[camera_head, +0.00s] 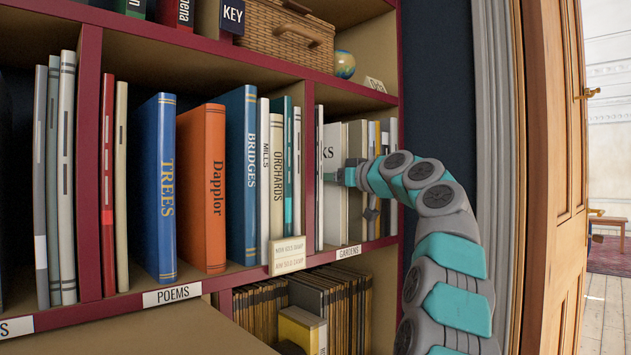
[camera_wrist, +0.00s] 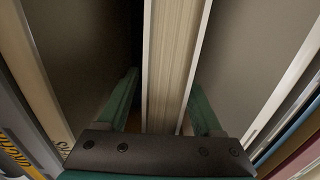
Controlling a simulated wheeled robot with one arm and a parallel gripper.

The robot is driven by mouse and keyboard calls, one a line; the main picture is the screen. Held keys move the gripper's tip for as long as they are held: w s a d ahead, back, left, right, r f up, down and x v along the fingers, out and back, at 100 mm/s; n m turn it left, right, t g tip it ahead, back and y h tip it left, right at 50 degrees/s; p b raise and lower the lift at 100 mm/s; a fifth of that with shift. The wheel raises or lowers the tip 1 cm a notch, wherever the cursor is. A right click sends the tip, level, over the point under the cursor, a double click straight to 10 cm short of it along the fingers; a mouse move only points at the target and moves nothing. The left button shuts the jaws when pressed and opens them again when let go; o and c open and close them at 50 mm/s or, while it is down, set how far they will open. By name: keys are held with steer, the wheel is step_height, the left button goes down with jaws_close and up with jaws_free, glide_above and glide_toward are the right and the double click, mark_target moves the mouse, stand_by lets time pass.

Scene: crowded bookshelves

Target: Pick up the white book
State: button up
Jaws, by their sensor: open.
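The white book (camera_head: 333,218) stands upright in the right-hand compartment above the GARDENS label; its spine is partly hidden by my gripper (camera_head: 338,177). In the wrist view, a book with pale covers and cream page edges (camera_wrist: 174,45), which looks like the white book, runs up the middle. My gripper (camera_wrist: 165,88) is open there, with one green finger on each side of this book. A dark gap shows beside the left finger. I cannot tell whether either finger touches the covers.
A thin white book (camera_head: 319,170) stands to the left, and several narrow books (camera_head: 372,205) stand to the right. The red shelf divider (camera_head: 309,165) is close on the left. A wooden door (camera_head: 548,180) is at the right, beyond my arm.

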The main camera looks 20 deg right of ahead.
steer(key=shift+c, duration=0.2)
jaws_close()
stand_by(0.3)
steer(key=shift+s+r, duration=0.1)
steer(key=shift+r, duration=0.05)
stand_by(0.7)
